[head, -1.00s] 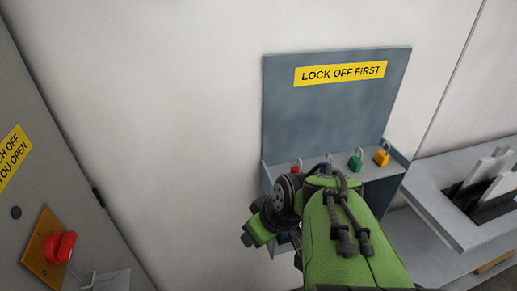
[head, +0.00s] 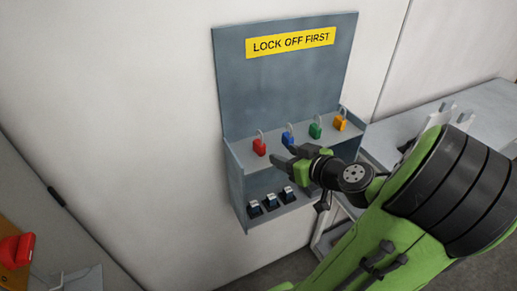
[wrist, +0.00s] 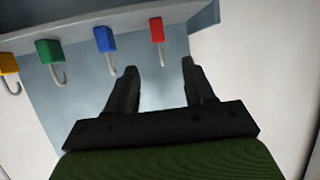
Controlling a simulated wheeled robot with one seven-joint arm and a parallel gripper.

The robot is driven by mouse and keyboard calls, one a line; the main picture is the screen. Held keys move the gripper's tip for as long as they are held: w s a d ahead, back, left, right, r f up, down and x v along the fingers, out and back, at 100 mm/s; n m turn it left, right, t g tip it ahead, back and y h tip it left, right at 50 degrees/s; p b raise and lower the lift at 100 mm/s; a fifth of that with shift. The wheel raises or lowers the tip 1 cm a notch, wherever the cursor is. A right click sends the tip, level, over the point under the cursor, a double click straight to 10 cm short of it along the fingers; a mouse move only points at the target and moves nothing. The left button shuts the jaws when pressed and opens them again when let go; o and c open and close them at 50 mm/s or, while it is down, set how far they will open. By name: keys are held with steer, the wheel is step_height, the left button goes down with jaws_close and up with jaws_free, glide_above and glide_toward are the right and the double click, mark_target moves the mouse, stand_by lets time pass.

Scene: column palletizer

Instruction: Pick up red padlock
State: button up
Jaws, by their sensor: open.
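The red padlock (head: 259,147) stands at the left end of the upper shelf of a grey wall station (head: 287,85), its shackle up. In the wrist view, which looks inverted, the red padlock (wrist: 157,29) is above the gap between the fingers. My gripper (head: 290,159) is in front of the shelf, to the right of and slightly below the red padlock in the head view. In the wrist view my gripper (wrist: 160,80) has its two fingers spread with nothing between them. The fingers appear apart from the red padlock.
A blue padlock (head: 288,136), a green padlock (head: 315,127) and an orange padlock (head: 340,121) stand to the right of the red one. A lower shelf holds several dark items (head: 270,202). A grey bench (head: 480,115) is at the right.

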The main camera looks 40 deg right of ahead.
mark_target(263, 146)
steer(key=x, duration=1.3)
steer(key=shift+d, duration=0.15)
steer(key=shift+s, duration=0.1)
steer(key=shift+c, duration=1.4)
jaws_close()
